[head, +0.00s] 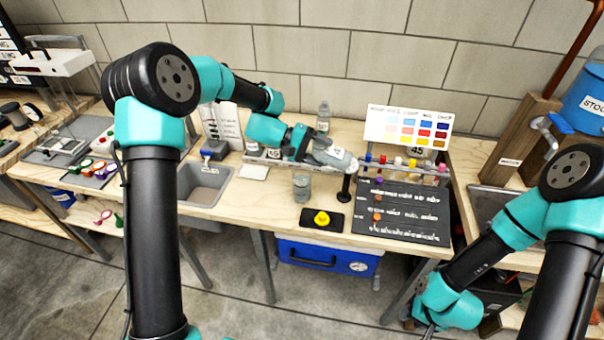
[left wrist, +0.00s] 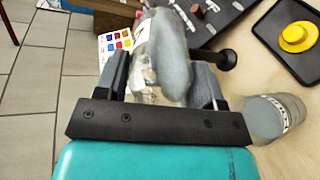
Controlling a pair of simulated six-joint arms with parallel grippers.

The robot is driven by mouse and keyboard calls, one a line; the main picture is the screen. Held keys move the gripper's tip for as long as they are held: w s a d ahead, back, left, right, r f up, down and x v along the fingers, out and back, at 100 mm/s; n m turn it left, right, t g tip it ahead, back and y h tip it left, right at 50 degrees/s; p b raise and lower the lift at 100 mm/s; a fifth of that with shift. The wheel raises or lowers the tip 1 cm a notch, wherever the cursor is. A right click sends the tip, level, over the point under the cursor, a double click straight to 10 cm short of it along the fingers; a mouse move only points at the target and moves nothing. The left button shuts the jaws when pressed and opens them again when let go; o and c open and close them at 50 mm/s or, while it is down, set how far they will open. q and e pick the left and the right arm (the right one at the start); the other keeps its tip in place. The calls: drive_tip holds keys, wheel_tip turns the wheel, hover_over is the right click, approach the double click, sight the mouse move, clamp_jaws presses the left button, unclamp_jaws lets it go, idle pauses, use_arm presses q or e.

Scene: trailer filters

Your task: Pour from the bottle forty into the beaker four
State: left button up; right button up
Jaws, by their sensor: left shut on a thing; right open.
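My left gripper (head: 316,150) is shut on a clear bottle (head: 335,155) with greyish contents. The bottle is tilted well over, nearly lying flat, with its neck toward the right. Its label is too small to read fully. It also shows between the fingers in the left wrist view (left wrist: 165,50). A clear beaker (head: 302,187) stands upright on the bench below and left of the bottle; it also shows in the left wrist view (left wrist: 275,115). Its number is unreadable, and I see no stream of liquid. My right gripper (head: 432,325) is low at the bottom right, empty, its fingers mostly cut off.
A black tray with a yellow object (head: 321,218) lies in front of the beaker. A black board (head: 405,212) and a rack of coloured-cap tubes (head: 400,165) are to the right. Another clear bottle (head: 323,117) stands behind. A sink (head: 200,182) is to the left.

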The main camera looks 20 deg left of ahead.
use_arm(q)
drive_tip(key=shift+a+f+h, duration=0.45)
drive_tip(key=shift+f+h, duration=0.1)
drive_tip(key=shift+h, duration=0.45)
idle(1.7)
drive_tip(key=r+y, duration=0.1)
drive_tip(key=d+r+y, duration=0.1)
drive_tip(key=r+y, duration=0.1)
drive_tip(key=shift+d, duration=0.1)
drive_tip(key=shift+r+y, duration=0.35)
drive_tip(key=shift+y, duration=0.05)
drive_tip(key=shift+r+y, duration=0.15)
drive_tip(key=shift+y, duration=0.15)
